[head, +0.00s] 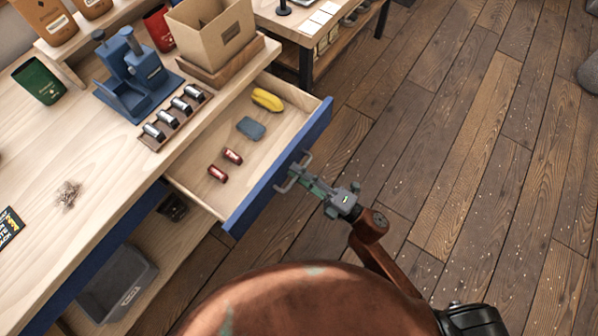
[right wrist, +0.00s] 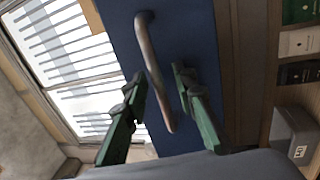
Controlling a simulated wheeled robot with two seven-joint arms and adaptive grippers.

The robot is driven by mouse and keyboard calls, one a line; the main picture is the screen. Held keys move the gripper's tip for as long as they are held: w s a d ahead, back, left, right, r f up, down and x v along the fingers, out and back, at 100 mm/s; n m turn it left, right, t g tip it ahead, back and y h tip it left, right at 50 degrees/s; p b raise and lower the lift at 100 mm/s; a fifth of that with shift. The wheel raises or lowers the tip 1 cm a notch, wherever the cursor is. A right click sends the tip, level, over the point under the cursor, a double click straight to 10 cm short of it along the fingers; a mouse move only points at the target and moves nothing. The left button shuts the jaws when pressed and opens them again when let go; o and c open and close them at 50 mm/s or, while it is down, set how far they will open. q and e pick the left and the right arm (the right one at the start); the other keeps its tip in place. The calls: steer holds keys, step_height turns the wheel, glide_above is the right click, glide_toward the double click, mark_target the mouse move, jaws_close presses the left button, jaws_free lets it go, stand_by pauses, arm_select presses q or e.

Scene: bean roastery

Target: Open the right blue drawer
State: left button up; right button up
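The right blue drawer (head: 277,166) is pulled well out of the workbench in the head view. Its blue front also shows in the right wrist view (right wrist: 190,35). A metal bar handle (head: 293,172) sits on that front, and it shows in the right wrist view (right wrist: 153,70). My right gripper (head: 306,181) is at the handle. In the right wrist view its green fingers (right wrist: 160,98) stand apart, one on each side of the bar, with gaps visible. My left gripper is not in view.
In the drawer lie a yellow banana-like item (head: 267,99), a blue-grey pad (head: 251,128) and two red cylinders (head: 225,164). The bench (head: 92,143) holds a blue device (head: 133,75) and a cardboard box (head: 211,31). A grey bin (head: 118,284) stands on the lower shelf.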

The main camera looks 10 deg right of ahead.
steer(key=shift+s+d, duration=0.1)
steer(key=v, duration=1.1)
steer(key=shift+s+d, duration=0.25)
steer(key=shift+s, duration=0.05)
steer(key=shift+f, duration=0.15)
